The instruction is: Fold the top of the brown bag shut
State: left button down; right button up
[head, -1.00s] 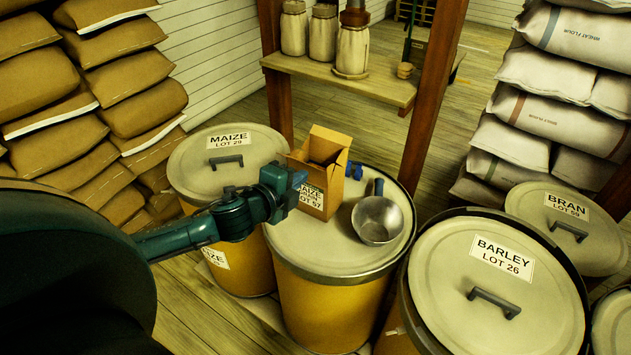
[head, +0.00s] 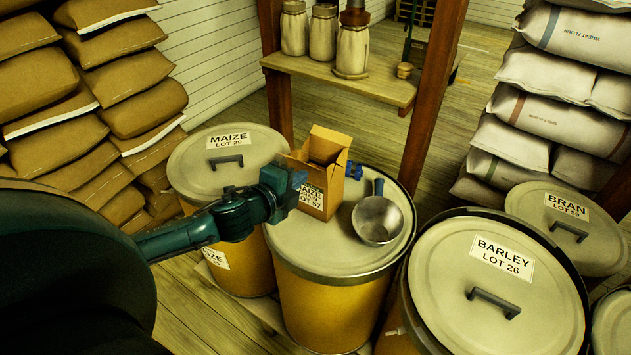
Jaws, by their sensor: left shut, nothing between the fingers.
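The brown bag (head: 323,192) stands upright on the lid of the middle drum (head: 330,255). It has a white label reading MAIZE and LOT 57. Its top is open, with the rim (head: 330,138) standing up and a dark inside showing. My left gripper (head: 299,180) is shut and empty at the bag's left side, in front of part of the label; I cannot tell whether it touches the bag. My right gripper is not in view.
A metal scoop (head: 377,221) lies right of the bag. A small blue thing (head: 353,171) shows behind the bag, partly hidden. Lidded drums marked MAIZE (head: 190,165), BARLEY (head: 450,300) and BRAN (head: 580,250) stand around. A shelf post (head: 430,100) rises behind.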

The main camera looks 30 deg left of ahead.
pick_arm(q)
jog(key=shift+w, duration=0.15)
jog(key=shift+w+d+p, duration=0.1)
jog(key=shift+w+p, duration=0.35)
jog(key=shift+w, duration=1.8)
jog(key=shift+s, duration=0.1)
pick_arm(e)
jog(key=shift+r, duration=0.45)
